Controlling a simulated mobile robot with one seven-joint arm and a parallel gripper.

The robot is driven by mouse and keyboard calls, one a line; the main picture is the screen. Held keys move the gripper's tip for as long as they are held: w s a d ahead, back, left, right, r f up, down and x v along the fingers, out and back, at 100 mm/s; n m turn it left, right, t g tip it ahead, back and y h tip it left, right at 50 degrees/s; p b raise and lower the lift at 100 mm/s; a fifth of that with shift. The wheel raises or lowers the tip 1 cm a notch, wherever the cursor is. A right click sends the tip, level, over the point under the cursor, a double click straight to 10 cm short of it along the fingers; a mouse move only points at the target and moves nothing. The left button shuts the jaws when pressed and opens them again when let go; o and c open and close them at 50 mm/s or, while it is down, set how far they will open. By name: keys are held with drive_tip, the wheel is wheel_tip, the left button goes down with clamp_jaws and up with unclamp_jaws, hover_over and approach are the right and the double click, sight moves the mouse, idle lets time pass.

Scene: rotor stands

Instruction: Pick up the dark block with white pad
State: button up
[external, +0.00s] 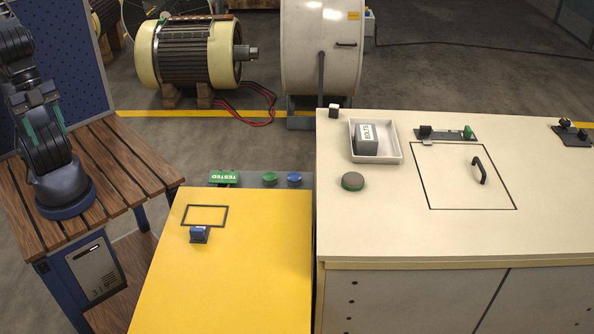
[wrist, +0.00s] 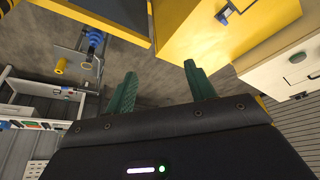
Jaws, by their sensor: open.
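A small block (external: 334,111) with a dark part and a white face stands at the back left corner of the cream counter (external: 400,225) in the external view. I take it for the dark block with white pad. It is too small there for fine detail, and I cannot make it out in the wrist view. My gripper (wrist: 160,70) shows two green fingers spread apart with nothing between them. My arm is at the far left of the external view, well away from the block.
A white tray (external: 391,154) with a grey BOLTS box (external: 373,139) stands right of the block. A round green-edged disc (external: 352,181) lies in front. The yellow table (external: 245,270) bears a blue-topped piece (external: 199,234). A hatch handle (external: 479,171) rises on the counter.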

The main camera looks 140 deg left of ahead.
drive_tip(key=w+a+r+n+g+y, duration=0.1)
drive_tip(key=w+a+r+n, duration=0.2)
drive_tip(key=w+a+r, duration=0.35)
drive_tip(key=w+a+r+n, duration=0.35)
drive_tip(key=w+a, duration=0.35)
drive_tip(key=w, duration=0.3)
drive_tip(key=w+a+f+n+g, duration=0.1)
drive_tip(key=w+a+n, duration=0.35)
drive_tip(key=a, duration=0.75)
drive_tip(key=w+a+n+g, duration=0.1)
drive_tip(key=w+a+n, duration=0.1)
drive_tip(key=w+a, duration=0.75)
drive_tip(key=n+g+h, duration=0.1)
drive_tip(key=n+g, duration=0.1)
drive_tip(key=n, duration=0.9)
approach(334, 106)
drive_tip(key=shift+w+a+f, duration=0.1)
drive_tip(key=shift+w+f, duration=0.05)
drive_tip(key=shift+w, duration=0.05)
drive_tip(key=shift+s+a+f, duration=0.1)
drive_tip(key=shift+s+f, duration=0.05)
drive_tip(key=shift+f, duration=0.35)
wheel_tip(334, 106, down, 5)
drive_tip(key=shift+r, duration=0.1)
drive_tip(key=shift+s+f, duration=0.15)
drive_tip(key=shift+f, duration=1.1)
drive_tip(key=shift+s+f, duration=0.15)
drive_tip(key=shift+f, duration=1.15)
drive_tip(key=c, duration=1.1)
